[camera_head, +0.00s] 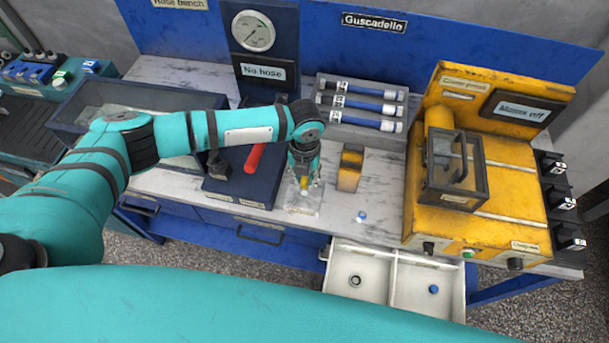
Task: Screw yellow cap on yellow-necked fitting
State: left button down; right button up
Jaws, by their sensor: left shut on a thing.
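My left gripper (303,182) points down over a small pale, clear-looking block (300,204) on the bench, left of centre. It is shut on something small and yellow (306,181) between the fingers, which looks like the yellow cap. The yellow-necked fitting cannot be made out; the gripper and wrist cover the spot just above the block. Whether the cap touches a neck cannot be told. My right gripper is not in view.
A dark blue unit with a red lever (254,158) stands close left of the gripper. A yellow block (350,168) and a small blue-white part (361,216) lie right of it. An open white drawer (393,278) sticks out in front. A yellow machine (480,225) fills the right.

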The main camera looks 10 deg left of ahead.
pick_arm(q)
jog(key=shift+s+f, duration=0.25)
jog(key=m, duration=0.4)
jog(key=shift+f+b, duration=0.1)
jog(key=shift+b, duration=0.25)
jog(key=shift+m, duration=0.9)
jog(key=m, duration=0.3)
jog(key=shift+b, duration=0.35)
jog(key=m, duration=0.2)
jog(key=shift+m, duration=0.3)
